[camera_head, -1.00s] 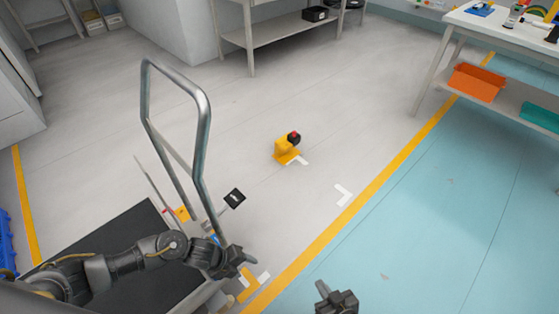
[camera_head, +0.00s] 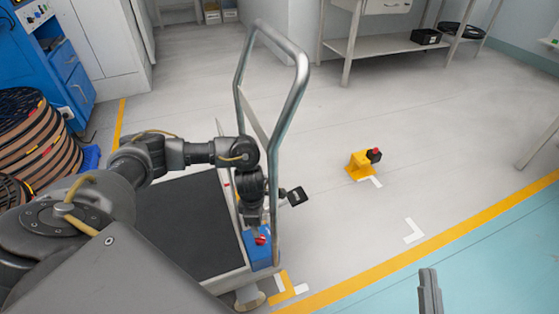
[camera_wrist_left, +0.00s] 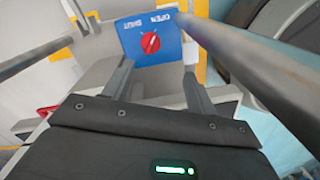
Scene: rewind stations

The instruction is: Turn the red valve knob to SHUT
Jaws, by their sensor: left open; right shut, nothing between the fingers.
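The red valve knob (camera_head: 261,240) sits on a blue panel (camera_head: 261,252) at the foot of the cart's handle. In the left wrist view the knob (camera_wrist_left: 150,42) shows a pale pointer mark, and the blue panel (camera_wrist_left: 172,50) carries the words OPEN and SHUT, upside down. Which word the mark points to I cannot tell for sure. My left gripper (camera_head: 256,226) hangs over the panel; in the wrist view its open fingers (camera_wrist_left: 156,78) are spread, with the knob ahead of them, untouched. My right gripper (camera_head: 430,288) is shut and empty at the bottom right, away from the cart.
The cart's grey tube handle (camera_head: 292,110) rises right beside my left gripper. A black square tag (camera_head: 297,196) sticks out near it. The cart's dark deck (camera_head: 185,225) lies left. A yellow block with a red button (camera_head: 360,164) stands on open floor to the right.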

